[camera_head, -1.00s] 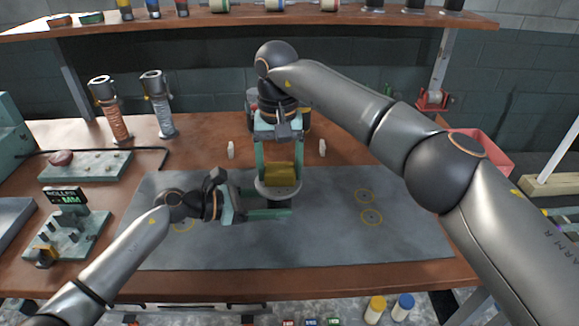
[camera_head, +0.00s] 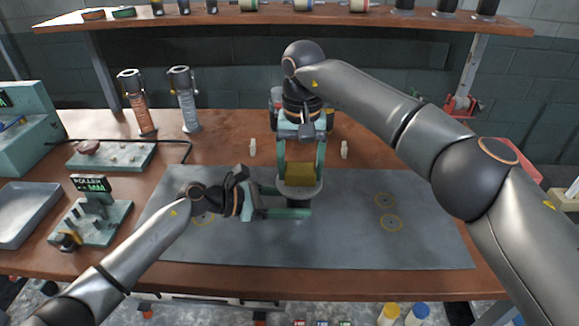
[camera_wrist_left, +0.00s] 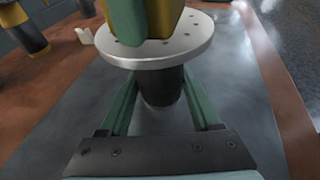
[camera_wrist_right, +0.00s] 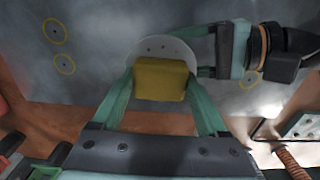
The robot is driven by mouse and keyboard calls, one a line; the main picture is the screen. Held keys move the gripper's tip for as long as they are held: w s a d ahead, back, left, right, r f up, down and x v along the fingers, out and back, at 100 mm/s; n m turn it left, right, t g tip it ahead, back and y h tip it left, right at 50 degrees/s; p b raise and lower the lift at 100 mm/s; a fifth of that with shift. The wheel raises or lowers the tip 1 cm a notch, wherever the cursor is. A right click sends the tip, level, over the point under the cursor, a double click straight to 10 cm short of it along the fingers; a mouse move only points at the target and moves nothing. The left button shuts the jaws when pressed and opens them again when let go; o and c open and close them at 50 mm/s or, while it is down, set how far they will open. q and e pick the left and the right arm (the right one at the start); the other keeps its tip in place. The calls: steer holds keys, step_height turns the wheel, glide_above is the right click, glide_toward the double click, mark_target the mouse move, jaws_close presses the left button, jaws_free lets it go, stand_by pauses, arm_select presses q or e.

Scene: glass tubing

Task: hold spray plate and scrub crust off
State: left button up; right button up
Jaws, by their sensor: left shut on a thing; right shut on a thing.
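The spray plate (camera_wrist_left: 172,48) is a pale round disc with small holes on a dark stem (camera_wrist_left: 161,86). My left gripper (camera_head: 308,207), in the lower part of the head view, is shut on that stem from the left, just under the disc. The yellow scrubbing block (camera_wrist_right: 161,78) is in my right gripper (camera_wrist_right: 158,88), which is shut on its sides from above. The block sits over the plate, covering part of its holed face, and appears to touch it. The crust is not clearly visible; the block may hide it.
A grey mat (camera_head: 340,245) with yellow ring marks (camera_head: 391,222) lies under the plate. Two small white pieces (camera_head: 252,147) stand behind. A roller device (camera_head: 95,212), a tray (camera_head: 25,213) and two cylinders (camera_head: 187,97) are at the left. The mat's right side is clear.

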steer(key=d, duration=0.3)
steer(key=shift+d, duration=0.2)
step_height(320, 180, up, 8)
stand_by(0.5)
arm_select(q)
steer(key=o, duration=1.1)
steer(key=shift+c, duration=0.2)
